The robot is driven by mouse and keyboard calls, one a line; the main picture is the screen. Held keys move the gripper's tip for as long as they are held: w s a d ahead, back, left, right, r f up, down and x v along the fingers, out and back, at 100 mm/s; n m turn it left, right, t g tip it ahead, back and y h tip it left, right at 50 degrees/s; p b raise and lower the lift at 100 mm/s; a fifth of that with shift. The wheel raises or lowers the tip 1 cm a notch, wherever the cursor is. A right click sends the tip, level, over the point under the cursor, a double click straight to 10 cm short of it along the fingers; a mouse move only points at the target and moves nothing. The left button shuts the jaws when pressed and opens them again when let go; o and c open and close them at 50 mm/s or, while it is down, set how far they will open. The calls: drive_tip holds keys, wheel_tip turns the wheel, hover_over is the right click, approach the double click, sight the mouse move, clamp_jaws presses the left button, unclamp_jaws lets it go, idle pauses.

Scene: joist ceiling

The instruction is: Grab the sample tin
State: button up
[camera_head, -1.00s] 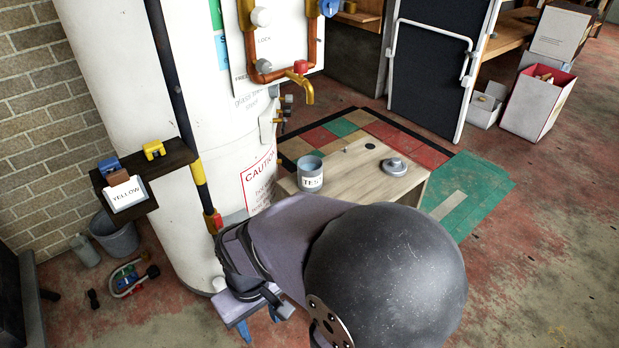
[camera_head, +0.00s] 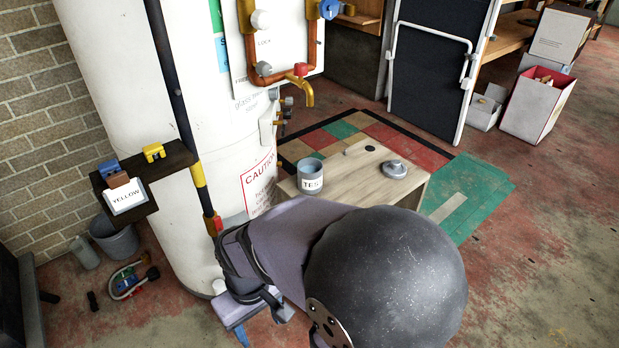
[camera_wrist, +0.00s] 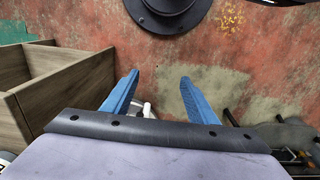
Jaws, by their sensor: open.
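A grey-blue open-topped tin (camera_head: 311,176) with a white label reading "TES" stands upright on top of a wooden box (camera_head: 350,187). A round grey lid-like piece (camera_head: 394,169) with a knob lies on the same top, to the right of the tin. My gripper (camera_head: 238,325) is below and left of the tin in the head view, beside the box and low near the white tank. In the wrist view its blue fingers (camera_wrist: 160,78) are spread apart with nothing between them. The tin does not show in the wrist view.
The white tank (camera_head: 125,110) with copper pipes stands close on the left. A small dark shelf (camera_head: 150,175) holds a "YELLOW" card.

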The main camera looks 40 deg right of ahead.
drive_tip(key=o, duration=0.5)
drive_tip(key=shift+c, duration=0.2)
